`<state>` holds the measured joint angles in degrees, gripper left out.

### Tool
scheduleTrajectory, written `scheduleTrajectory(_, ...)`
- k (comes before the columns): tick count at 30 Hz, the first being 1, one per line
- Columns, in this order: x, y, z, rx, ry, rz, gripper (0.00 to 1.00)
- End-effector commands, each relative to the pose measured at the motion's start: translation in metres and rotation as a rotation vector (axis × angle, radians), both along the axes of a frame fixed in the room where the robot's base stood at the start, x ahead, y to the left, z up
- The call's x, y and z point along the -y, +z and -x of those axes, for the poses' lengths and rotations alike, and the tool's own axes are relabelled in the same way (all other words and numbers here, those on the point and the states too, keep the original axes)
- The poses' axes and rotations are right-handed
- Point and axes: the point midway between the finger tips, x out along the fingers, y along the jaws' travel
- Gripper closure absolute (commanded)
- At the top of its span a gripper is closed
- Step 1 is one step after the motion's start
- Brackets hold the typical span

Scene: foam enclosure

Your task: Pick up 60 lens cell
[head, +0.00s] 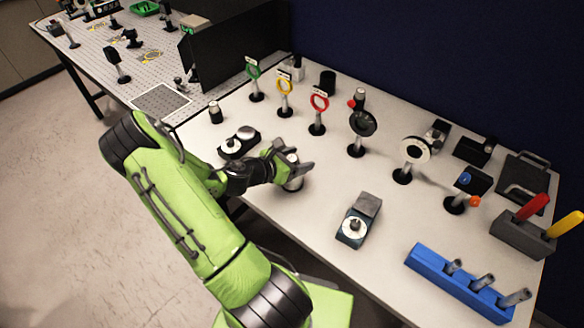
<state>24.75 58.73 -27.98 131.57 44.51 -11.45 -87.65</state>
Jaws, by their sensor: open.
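My green arm reaches over the white table from the front left. My gripper (291,163) is open, its dark fingers at a short silvery cylinder (293,184) standing on the table. The fingers partly hide the cylinder, and I cannot tell whether they touch it. Three ringed holders on posts stand behind it: a green ring (252,70), a yellow ring (285,86) and a red ring (320,102), each with a small label on top. The labels are too small to read, so I cannot tell which thing is the 60 lens cell.
A dark two-disc holder (238,143) lies left of my gripper, a dark block with a round knob (353,224) to its right. A blue rack (459,284) holds several pegs at front right. More post-mounted optics, including a white disc (415,150), stand behind. Bare table lies between.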

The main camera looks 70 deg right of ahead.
Motion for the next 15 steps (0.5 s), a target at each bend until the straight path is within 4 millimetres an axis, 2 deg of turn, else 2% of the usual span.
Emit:
scheduleTrajectory(4,-0.0004,0.0002,-0.0005,0.000,0.001,0.000,0.34)
scheduleTrajectory(15,-0.0010,-0.0004,-0.0008,0.001,0.000,-0.003,0.90)
